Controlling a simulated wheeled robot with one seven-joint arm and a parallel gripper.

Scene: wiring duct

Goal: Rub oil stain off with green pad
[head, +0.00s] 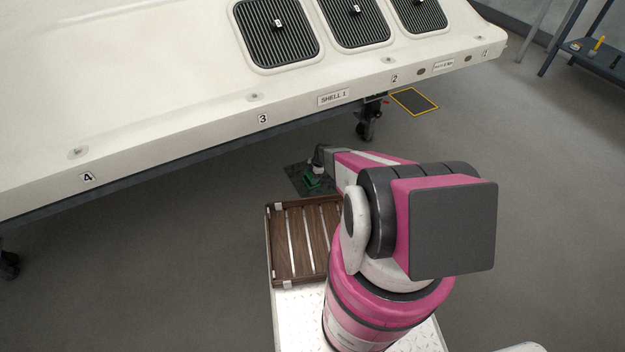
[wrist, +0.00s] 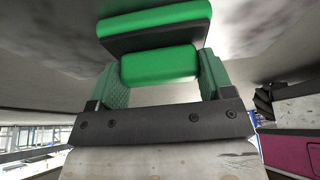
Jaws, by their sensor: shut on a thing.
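Dark smudges (wrist: 58,52) mark the pale grey surface past the pad. I cannot tell whether the pad touches it. A dark patch (head: 296,180) lies around the gripper in the head view; the oil stain is not clearly distinguishable.
A brown slatted tray (head: 285,208) sits on my base. A large white shell (head: 180,120) with black grilles (head: 276,32) and numbered labels spans the upper left, its edge above the gripper area. A caster (head: 369,122) and a yellow-edged floor square (head: 414,101) are close by.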

